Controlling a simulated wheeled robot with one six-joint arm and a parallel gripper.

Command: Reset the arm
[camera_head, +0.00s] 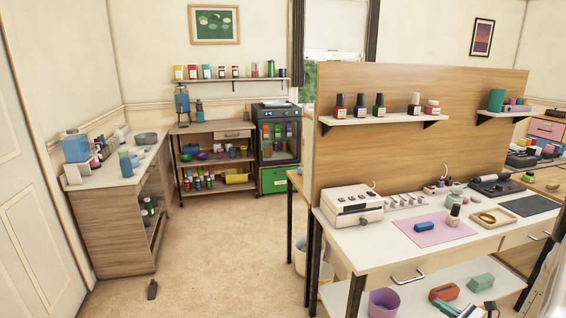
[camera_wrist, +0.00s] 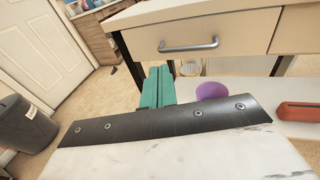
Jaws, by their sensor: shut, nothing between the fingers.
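My gripper (camera_wrist: 158,72) shows in the wrist view as two teal fingers side by side, shut with nothing between them. They stick out beyond a dark bar with screws and a pale marbled surface, which are likely parts of my arm's end. In the head view a teal piece at the bottom edge, beside the lower shelf, seems to be the same fingers (camera_head: 444,305). Most of my arm is out of that picture. The fingers are low, near the desk drawer (camera_wrist: 190,38), and hold no object.
The desk (camera_head: 372,252) stands close by, its lower shelf (camera_head: 345,297) holding a purple cup (camera_head: 383,303), an orange-red item (camera_head: 443,292) and a teal block (camera_head: 480,283). A dark bin (camera_wrist: 25,123) stands left in the wrist view. Open floor (camera_head: 225,250) lies left of the desk.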

